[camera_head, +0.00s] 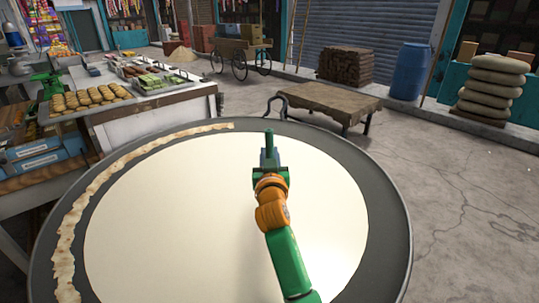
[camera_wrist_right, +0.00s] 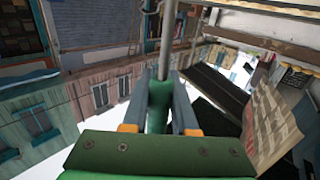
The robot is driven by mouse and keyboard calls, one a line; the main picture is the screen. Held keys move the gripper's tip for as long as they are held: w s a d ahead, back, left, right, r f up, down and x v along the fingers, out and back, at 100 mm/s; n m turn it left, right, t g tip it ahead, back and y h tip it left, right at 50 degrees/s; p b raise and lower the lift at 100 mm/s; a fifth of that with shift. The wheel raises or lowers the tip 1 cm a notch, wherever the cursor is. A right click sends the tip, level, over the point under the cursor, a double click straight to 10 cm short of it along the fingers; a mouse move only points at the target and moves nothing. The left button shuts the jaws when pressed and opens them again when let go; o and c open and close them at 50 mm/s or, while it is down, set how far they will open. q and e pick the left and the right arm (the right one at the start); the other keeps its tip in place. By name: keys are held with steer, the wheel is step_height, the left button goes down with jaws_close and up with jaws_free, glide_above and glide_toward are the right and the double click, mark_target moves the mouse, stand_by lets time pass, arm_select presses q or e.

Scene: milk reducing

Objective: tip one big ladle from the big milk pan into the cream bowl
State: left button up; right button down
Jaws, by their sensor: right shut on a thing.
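The big milk pan (camera_head: 392,215) is wide, round and dark-rimmed, and fills the lower head view. Pale cream-white milk (camera_head: 190,205) fills it, with a crust of skin along the left edge. My right gripper (camera_head: 269,166) is over the pan, shut on a green handle (camera_head: 269,145). In the right wrist view the gripper (camera_wrist_right: 161,85) has its fingers on both sides of the green handle, and a thin grey metal rod (camera_wrist_right: 167,40) runs on from it. This looks like the ladle; its scoop does not show. I cannot make out the cream bowl. My left gripper is not in view.
A stall counter (camera_head: 155,110) with trays of sweets (camera_head: 88,98) stands at the left. A low cloth-covered table (camera_head: 330,101) is beyond the pan. A blue barrel (camera_head: 410,70) and stacked sacks (camera_head: 493,88) stand at the back right. The floor at right is clear.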

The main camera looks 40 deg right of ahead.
mark_target(269, 133)
steer(key=shift+r, duration=0.15)
step_height(269, 133, up, 10)
steer(key=p, duration=0.9)
steer(key=shift+p, duration=0.35)
steer(key=shift+a, duration=0.1)
steer(key=shift+w+a+f+n+b, duration=0.15)
steer(key=shift+w+a+n+b, duration=0.1)
steer(key=shift+w+a+n, duration=0.45)
steer(key=shift+w+a+f+n+b, duration=0.2)
steer(key=shift+w+a+n, duration=0.3)
steer(key=shift+a+n, duration=0.4)
steer(key=shift+r, duration=0.1)
